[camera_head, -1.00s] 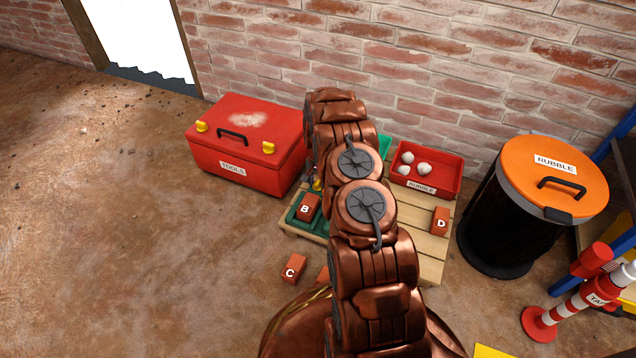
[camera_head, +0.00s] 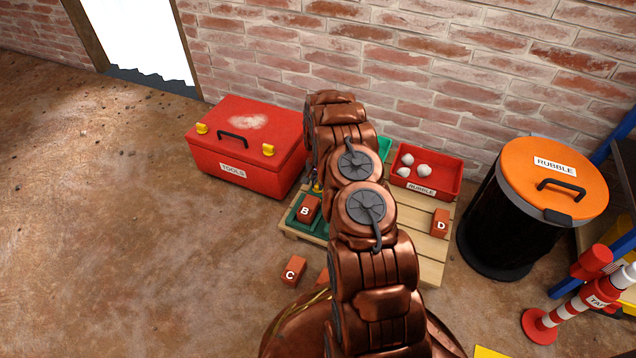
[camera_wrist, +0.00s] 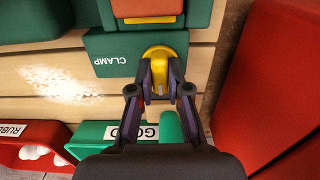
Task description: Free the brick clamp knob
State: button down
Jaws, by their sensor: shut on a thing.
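The green clamp (camera_wrist: 112,52), lettered CLAMP, sits on the wooden pallet. Its round yellow knob (camera_wrist: 165,56) is between the fingers of my gripper (camera_wrist: 160,90), which is shut on it. A red brick (camera_wrist: 147,7) sits in the green part at the top edge of the wrist view. In the head view, brick B (camera_head: 308,208) sits on the green clamp body (camera_head: 310,228), and only a bit of the yellow knob (camera_head: 317,186) shows beside my arm. My arm hides the gripper there.
A red toolbox (camera_head: 245,150) stands left of the pallet (camera_head: 430,268), close to the gripper. A red rubble tray (camera_head: 445,180) and green bin (camera_wrist: 95,135) are also close. Brick D (camera_head: 440,222) is on the pallet, and brick C (camera_head: 293,271) on the floor. A rubble barrel (camera_head: 510,225) stands right.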

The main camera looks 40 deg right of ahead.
jog(key=shift+r+n+p, duration=0.1)
jog(key=shift+n+p, duration=0.2)
jog(key=shift+p, duration=0.15)
jog(key=shift+d+r+n+p, duration=0.1)
jog(key=shift+r+n+p, duration=0.05)
jog(key=shift+n+p, duration=0.95)
jog(key=n+p, duration=0.4)
jog(key=n, duration=0.1)
jog(key=n+p, duration=0.3)
jog(key=n, duration=0.2)
jog(key=shift+n, duration=0.3)
jog(key=n+p, duration=0.1)
jog(key=n, duration=0.3)
jog(key=shift+f+p, duration=0.2)
jog(key=shift+p, duration=0.1)
jog(key=shift+n, duration=0.3)
jog(key=c, duration=1.1)
grip_release()
